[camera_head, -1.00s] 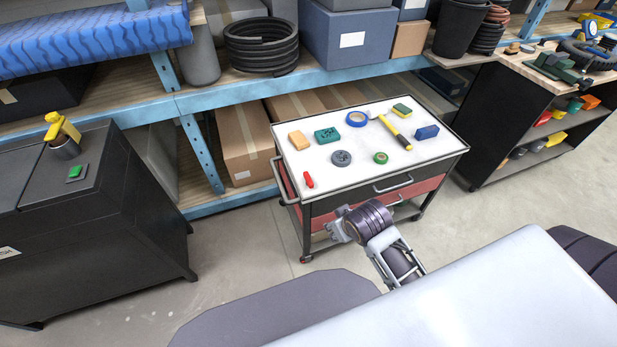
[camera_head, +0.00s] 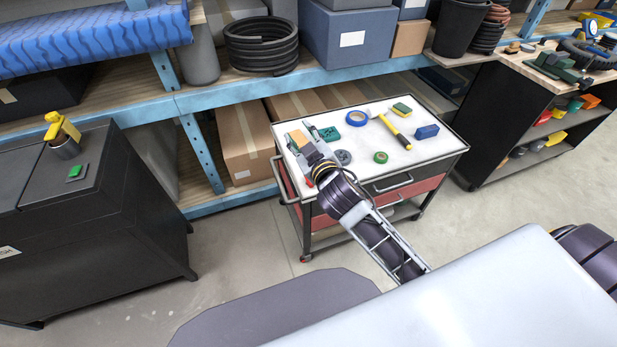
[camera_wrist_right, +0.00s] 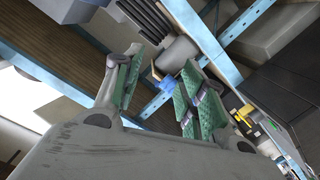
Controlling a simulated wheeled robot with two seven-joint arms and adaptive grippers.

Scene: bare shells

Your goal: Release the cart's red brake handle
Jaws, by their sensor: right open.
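The cart (camera_head: 440,145) is a white-topped trolley with dark and red drawers. Its red brake handle (camera_head: 309,182) sits at the near left corner of the top, mostly hidden behind my right gripper in the head view. My right gripper (camera_head: 302,138) is over the left part of the cart top, beyond the handle, its tips by the orange-tan block. In the right wrist view its green-padded fingers (camera_wrist_right: 162,90) are spread with nothing between them. I cannot make out the handle in that view. My left gripper is not in view.
A black cabinet (camera_head: 90,230) stands left; shelving (camera_head: 240,92) stands behind.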

